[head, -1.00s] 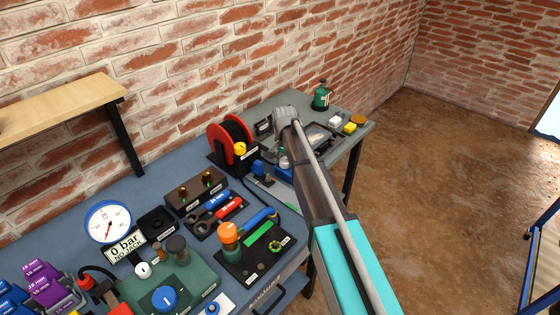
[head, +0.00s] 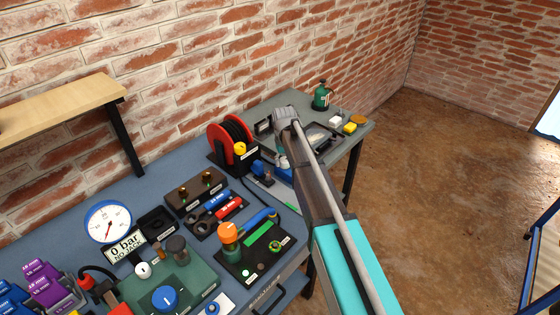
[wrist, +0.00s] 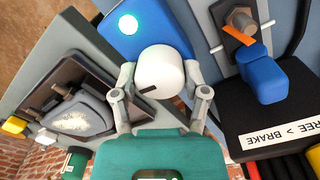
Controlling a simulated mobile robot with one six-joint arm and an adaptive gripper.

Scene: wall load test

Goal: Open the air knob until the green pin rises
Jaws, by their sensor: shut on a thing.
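In the wrist view, a white round knob (wrist: 160,72) with a dark pointer line stands on a blue block (wrist: 180,33). My gripper (wrist: 160,76) is shut on this knob, one finger at each side. The pointer line lies slightly tilted. A bright, pale cyan round spot (wrist: 127,23) shows on the blue block beside the knob. I cannot make out a raised green pin. In the head view, my arm hides most of the gripper and knob; part of the blue block (head: 285,175) shows beside the arm.
Close to the gripper is a blue lever (wrist: 263,75) by a FREE > BRAKE label (wrist: 272,142). A dark tray (wrist: 80,105) lies at the other side. A red hose reel (head: 220,150) and a green can (head: 321,98) stand on the bench.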

